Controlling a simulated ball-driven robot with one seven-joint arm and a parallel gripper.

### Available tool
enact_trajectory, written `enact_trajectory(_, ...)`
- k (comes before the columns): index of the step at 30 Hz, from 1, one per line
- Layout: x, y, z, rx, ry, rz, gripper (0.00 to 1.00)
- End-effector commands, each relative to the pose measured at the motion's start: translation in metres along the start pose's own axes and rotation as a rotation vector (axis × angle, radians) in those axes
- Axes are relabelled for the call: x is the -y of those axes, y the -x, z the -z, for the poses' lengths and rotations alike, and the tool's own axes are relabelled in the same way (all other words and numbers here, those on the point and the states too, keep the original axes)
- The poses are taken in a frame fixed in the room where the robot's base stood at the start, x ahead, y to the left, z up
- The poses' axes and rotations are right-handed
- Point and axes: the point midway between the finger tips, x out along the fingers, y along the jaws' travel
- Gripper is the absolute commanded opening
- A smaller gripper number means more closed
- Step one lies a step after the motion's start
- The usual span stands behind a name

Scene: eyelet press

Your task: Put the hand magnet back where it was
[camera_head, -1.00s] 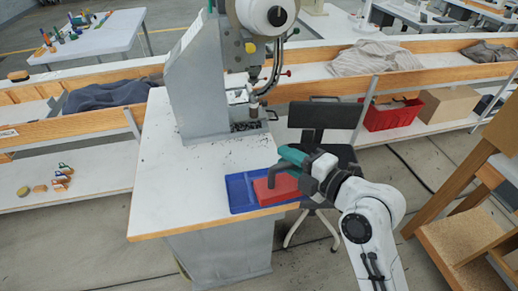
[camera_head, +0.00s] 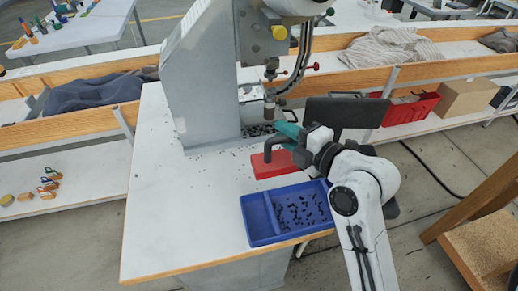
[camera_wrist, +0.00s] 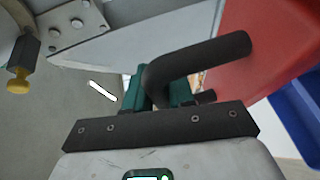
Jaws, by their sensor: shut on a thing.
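The hand magnet (camera_head: 270,167) is a red block with a dark bent handle. In the head view it is behind the blue tray, in front of the press. My gripper (camera_head: 288,134), with teal fingers, is shut on the handle from the right. In the wrist view, the red block of the magnet (camera_wrist: 272,38) fills the upper right, and the dark handle crosses in front of my teal fingers (camera_wrist: 160,92). My fingers hide part of the handle. I cannot tell whether the block touches the table.
The blue tray (camera_head: 262,242) is at the table's front right edge, with small black bits in its right compartment. The grey press (camera_head: 205,80) stands behind the magnet. Bits are scattered around its base. The white table (camera_head: 170,220) is clear at left.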

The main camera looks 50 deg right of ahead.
Motion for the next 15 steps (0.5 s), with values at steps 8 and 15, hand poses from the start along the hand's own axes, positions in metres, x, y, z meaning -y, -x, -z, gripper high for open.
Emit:
enact_trajectory(8,0.01,-0.026,-0.005,-0.001,0.003,-0.008,0.0)
enact_trajectory(15,0.014,-0.042,-0.007,-0.001,0.003,-0.008,0.0)
